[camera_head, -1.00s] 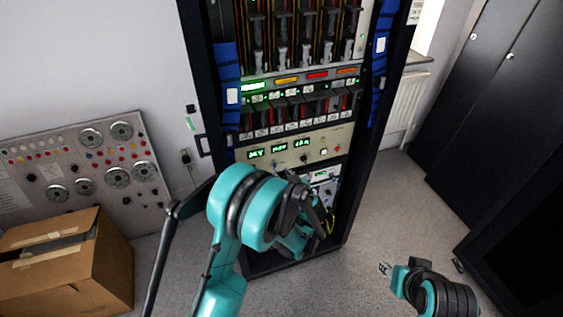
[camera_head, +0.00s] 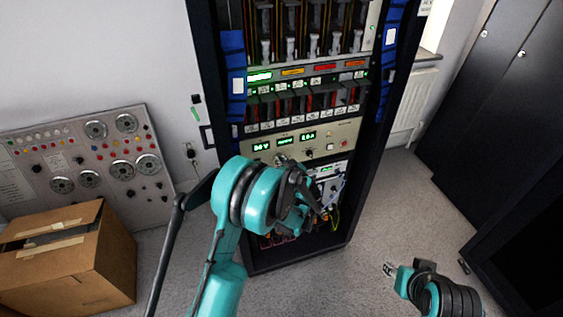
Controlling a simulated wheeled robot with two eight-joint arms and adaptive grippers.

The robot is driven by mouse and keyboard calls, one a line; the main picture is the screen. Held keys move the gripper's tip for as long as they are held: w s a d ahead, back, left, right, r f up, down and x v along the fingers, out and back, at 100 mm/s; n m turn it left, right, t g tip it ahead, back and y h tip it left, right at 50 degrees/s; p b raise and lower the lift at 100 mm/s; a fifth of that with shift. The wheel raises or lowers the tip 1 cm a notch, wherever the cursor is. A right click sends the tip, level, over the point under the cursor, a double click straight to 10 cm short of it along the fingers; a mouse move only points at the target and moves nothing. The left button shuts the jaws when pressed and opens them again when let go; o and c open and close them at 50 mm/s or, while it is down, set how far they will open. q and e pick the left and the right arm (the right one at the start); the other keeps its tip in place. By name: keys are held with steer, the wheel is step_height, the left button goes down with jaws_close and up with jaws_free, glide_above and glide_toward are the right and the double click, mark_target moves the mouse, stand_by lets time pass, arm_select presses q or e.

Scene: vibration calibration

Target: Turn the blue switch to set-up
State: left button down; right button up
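The rack (camera_head: 197,55) stands upright in the middle of the view. I cannot make out a blue switch; my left gripper and wrist cover the lower left of this panel and part of the unit below. My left gripper (camera_head: 306,190) is at the rack's front, just below the displays. Its fingertips are hard to make out, and contact cannot be told. My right gripper (camera_head: 389,270) is low on the right, over the floor, apart from the rack.
A cardboard box (camera_head: 98,257) stands at the lower left before a grey control panel (camera_head: 22,160) with dials. Blue straps (camera_head: 232,75) hang at the rack's sides. Dark cabinets (camera_head: 480,110) stand on the right. Carpet (camera_head: 390,200) between rack and cabinets is clear.

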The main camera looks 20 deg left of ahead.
stand_by(0.4)
arm_select(q)
steer(key=m+y, duration=0.2)
steer(key=m, duration=0.2)
steer(key=d+f+m+g+y+b, duration=0.1)
steer(key=m+y, duration=0.2)
steer(key=m, duration=0.2)
steer(key=w+f+m+y+b, duration=0.1)
steer(key=m+y, duration=0.1)
steer(key=m, duration=0.2)
steer(key=shift+d, duration=0.3)
stand_by(0.4)
steer(key=shift+m, duration=0.3)
steer(key=c, duration=1.7)
jaws_free()
